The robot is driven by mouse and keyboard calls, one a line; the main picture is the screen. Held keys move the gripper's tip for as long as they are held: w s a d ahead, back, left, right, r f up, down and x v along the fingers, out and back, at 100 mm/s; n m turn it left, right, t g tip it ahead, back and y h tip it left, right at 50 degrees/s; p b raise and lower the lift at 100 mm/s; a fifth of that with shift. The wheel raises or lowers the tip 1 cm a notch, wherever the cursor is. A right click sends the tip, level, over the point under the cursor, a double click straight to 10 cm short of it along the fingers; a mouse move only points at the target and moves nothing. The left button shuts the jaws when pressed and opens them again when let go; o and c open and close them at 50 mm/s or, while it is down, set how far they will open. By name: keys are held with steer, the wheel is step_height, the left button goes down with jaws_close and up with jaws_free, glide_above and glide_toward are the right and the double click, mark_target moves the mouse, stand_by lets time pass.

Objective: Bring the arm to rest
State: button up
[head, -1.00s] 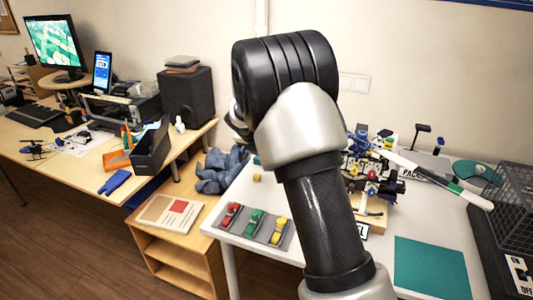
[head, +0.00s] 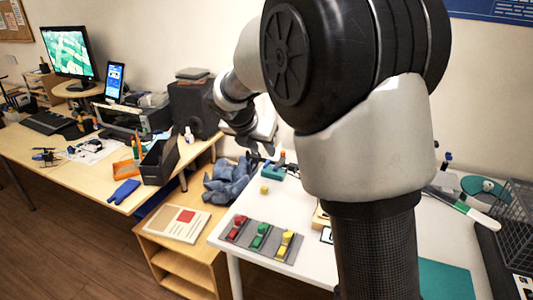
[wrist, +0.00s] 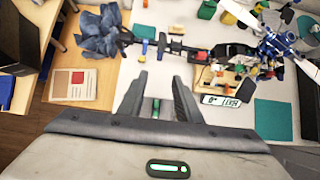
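My arm rises large through the right half of the head view. My gripper (head: 262,150) hangs beyond it above the white table, and its fingers point down. In the wrist view my gripper (wrist: 157,90) has its two dark fingers apart, with nothing held between them. A bit of green shows low between the fingers, apparently below them. The servo board (wrist: 232,80) lies right of the fingers in the wrist view. In the head view my arm hides most of it.
The white table (head: 222,231) carries a grey tray (head: 289,256) with red, green and yellow pieces. A teal mat (head: 445,278) and a wire basket (head: 518,225) are at right. A blue cloth (head: 230,182) lies left. A wooden desk (head: 85,180) holds a monitor and speaker.

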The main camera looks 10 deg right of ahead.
steer(key=shift+v, duration=0.8)
steer(key=s+d+r+m+y+p, duration=0.1)
steer(key=s+d+r+m+p, duration=0.15)
steer(key=s+r+m, duration=0.45)
steer(key=s+d+r+m+y+p, duration=0.1)
steer(key=s+d+r+m+p, duration=0.2)
steer(key=s+m, duration=0.4)
steer(key=s+a+r+m+y+p, duration=0.1)
steer(key=s+r+m+p, duration=0.1)
steer(key=s+m, duration=0.5)
steer(key=s+a+r+m+y+p, duration=0.1)
steer(key=s+a+r+m+p, duration=0.1)
steer(key=s+m, duration=0.6)
steer(key=s, duration=0.3)
steer(key=shift+s+g+p, duration=0.3)
steer(key=shift+p, duration=0.05)
steer(key=shift+d, duration=0.15)
